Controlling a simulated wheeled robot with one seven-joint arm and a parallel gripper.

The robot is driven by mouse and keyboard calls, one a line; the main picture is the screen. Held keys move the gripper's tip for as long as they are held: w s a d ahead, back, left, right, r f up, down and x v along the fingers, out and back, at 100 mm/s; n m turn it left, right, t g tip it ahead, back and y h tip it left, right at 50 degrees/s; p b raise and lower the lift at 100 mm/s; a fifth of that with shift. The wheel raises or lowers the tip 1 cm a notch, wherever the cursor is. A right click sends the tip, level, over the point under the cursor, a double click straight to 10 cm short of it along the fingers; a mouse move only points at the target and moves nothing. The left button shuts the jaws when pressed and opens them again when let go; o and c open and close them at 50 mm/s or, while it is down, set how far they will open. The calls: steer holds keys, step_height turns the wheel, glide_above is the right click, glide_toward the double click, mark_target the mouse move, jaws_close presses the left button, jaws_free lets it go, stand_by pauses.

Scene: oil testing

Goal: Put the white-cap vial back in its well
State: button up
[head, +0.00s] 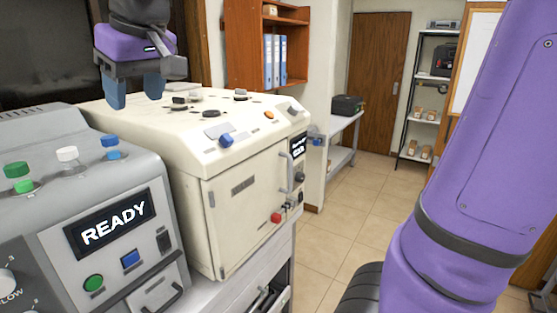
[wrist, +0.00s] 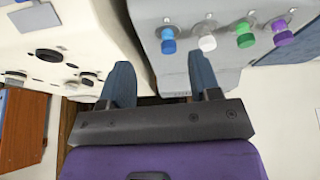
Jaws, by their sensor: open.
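The white-cap vial (head: 67,156) stands upright in the top of the grey machine (head: 165,205), between a green-cap vial (head: 17,171) and a blue-cap vial (head: 110,143). In the wrist view the white cap (wrist: 207,42) is in a row with the blue, green and purple caps. The vials' lower parts and the wells are mostly hidden. My gripper (head: 134,92) is open with nothing between its blue fingers. It is raised behind the vials, apart from them, near the gap between the grey machine and the cream machine (head: 240,188).
The cream machine beside the grey one has several low round fittings (head: 211,114) and a blue knob (head: 226,140) on top. A purple-cap vial (wrist: 283,36) stands at the row's end in the wrist view. Open tiled floor (head: 345,220) lies to the right.

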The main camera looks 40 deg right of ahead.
steer(key=s+d+f+m, duration=0.2)
steer(key=s+d+f, duration=0.3)
steer(key=s+d, duration=0.2)
steer(key=s+d+f+m+h, duration=0.1)
steer(key=s+d+f+m, duration=0.1)
steer(key=s+d+f, duration=0.4)
steer(key=s+d, duration=0.2)
steer(key=s, duration=0.2)
steer(key=shift+s+d+t, duration=0.15)
steer(key=shift+d+t, duration=0.1)
steer(key=shift+t, duration=0.05)
steer(key=shift+f, duration=0.1)
steer(key=shift+c, duration=0.5)
